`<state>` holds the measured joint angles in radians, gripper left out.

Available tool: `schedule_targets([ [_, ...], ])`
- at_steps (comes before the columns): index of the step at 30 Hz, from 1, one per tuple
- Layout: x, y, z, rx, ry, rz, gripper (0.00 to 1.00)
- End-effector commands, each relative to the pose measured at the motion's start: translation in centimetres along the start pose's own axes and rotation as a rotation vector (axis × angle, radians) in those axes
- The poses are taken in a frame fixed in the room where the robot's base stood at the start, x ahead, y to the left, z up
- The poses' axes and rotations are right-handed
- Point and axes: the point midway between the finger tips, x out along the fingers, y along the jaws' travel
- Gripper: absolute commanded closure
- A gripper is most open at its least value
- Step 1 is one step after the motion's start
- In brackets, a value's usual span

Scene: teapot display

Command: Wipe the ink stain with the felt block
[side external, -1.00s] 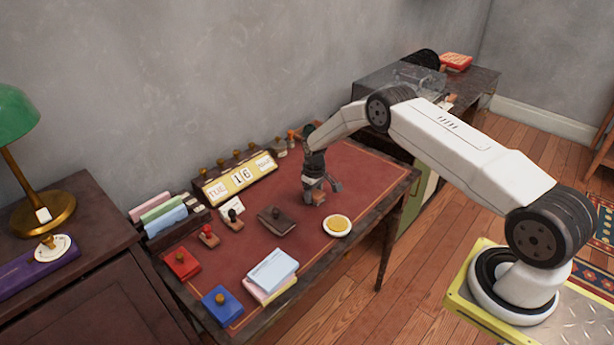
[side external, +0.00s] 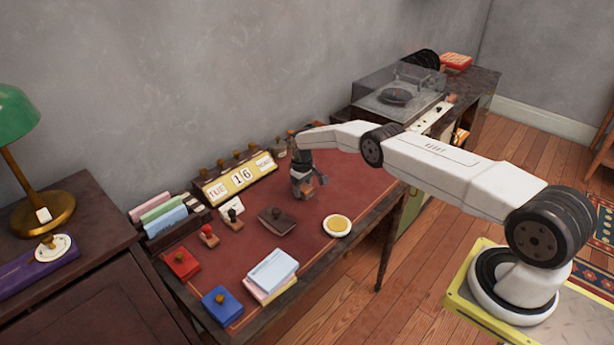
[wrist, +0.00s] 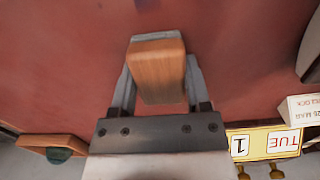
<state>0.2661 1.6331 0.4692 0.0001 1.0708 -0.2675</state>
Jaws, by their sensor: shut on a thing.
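My gripper (wrist: 157,85) is shut on the felt block (wrist: 158,72), which shows a wooden body with a grey face at its far end in the wrist view. In the side view my gripper (side external: 303,190) is over the back right part of the red desk top (side external: 345,178), close to it. I cannot tell whether the block touches the desk. I cannot make out an ink stain in either view; it may be hidden by the gripper or block. A small dark shape (wrist: 143,3) at the wrist view's top edge is too cut off to identify.
A calendar (side external: 240,177) stands at the desk's back, left of my gripper. A brown rocker blotter (side external: 277,220) and a round dish (side external: 337,225) are in front. Stamps, a red box (side external: 181,263), a blue box (side external: 222,305) and papers (side external: 272,270) fill the left front.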

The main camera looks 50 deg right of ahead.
Motion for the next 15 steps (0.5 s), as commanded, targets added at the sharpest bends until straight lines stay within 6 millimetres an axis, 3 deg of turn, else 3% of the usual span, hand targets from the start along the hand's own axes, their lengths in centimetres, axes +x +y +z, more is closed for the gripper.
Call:
schedule_targets([
  [1, -0.71, 0.17, -0.85, 0.000, 0.032, 0.009, 1.00],
  [4, -0.37, 0.12, -1.00, 0.000, 0.028, 0.008, 1.00],
  [15, -0.44, 0.28, -0.20, 0.001, 0.028, 0.008, 1.00],
])
